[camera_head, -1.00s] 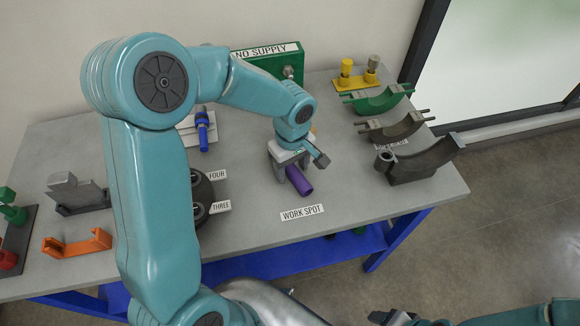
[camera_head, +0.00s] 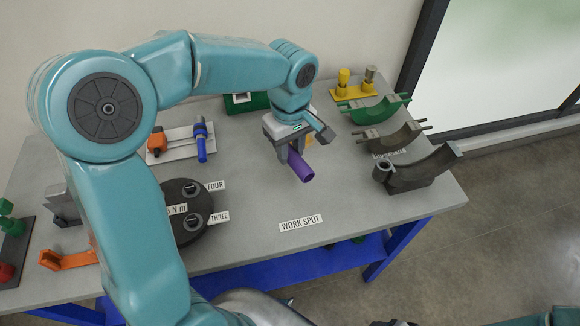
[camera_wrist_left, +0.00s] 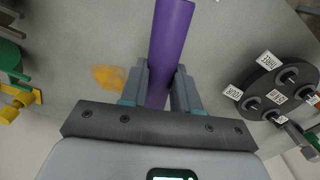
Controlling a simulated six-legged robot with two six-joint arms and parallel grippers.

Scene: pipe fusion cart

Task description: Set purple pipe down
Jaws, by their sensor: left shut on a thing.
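The purple pipe (camera_head: 300,166) is between the fingers of my left gripper (camera_head: 290,150), above the table behind the WORK SPOT label (camera_head: 300,224). In the left wrist view the pipe (camera_wrist_left: 170,45) runs up the picture from between the two fingers of the left gripper (camera_wrist_left: 160,85), which are shut on it. I cannot tell whether the pipe touches the table. My right gripper is not clearly seen; only a bit of the right arm shows at the bottom right.
The grey table (camera_head: 340,195) is bare around the label. A black round base (camera_head: 183,232) with THREE and FOUR labels stands to the left. Curved green (camera_head: 378,110), brown (camera_head: 398,137) and dark grey (camera_head: 425,172) saddles stand to the right. An orange-yellow patch (camera_wrist_left: 108,76) lies beside the gripper.

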